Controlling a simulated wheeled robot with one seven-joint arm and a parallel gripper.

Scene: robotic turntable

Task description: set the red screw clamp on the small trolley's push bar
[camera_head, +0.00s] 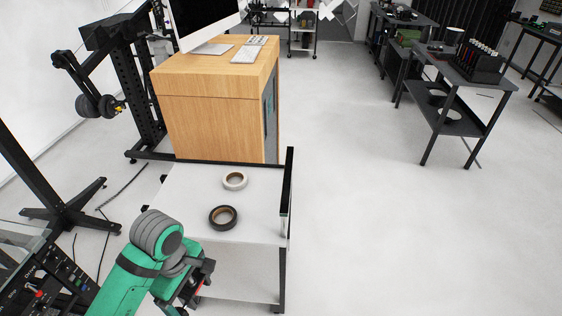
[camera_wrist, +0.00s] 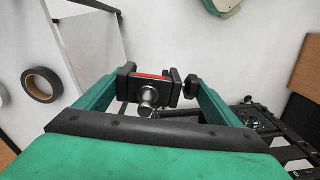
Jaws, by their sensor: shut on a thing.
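My gripper (camera_wrist: 157,84) is shut on the red screw clamp (camera_wrist: 151,76), which shows a red strip, black jaws and a dark round screw end between the green fingers. In the head view, my gripper (camera_head: 190,286) is low at the left, beside the small trolley's front left corner, and a bit of red shows there; most of the clamp is hidden. The small trolley (camera_head: 205,181) has a white top with black edges. A raised black bar (camera_head: 288,180), which looks like the push bar, runs along its right side, apart from the clamp.
A white tape roll (camera_head: 235,181) and a dark tape roll (camera_head: 223,217) lie on the trolley top. A wooden cabinet (camera_head: 210,121) stands right behind the trolley. A black stand (camera_head: 62,205) is at the left. The floor right of the trolley is clear.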

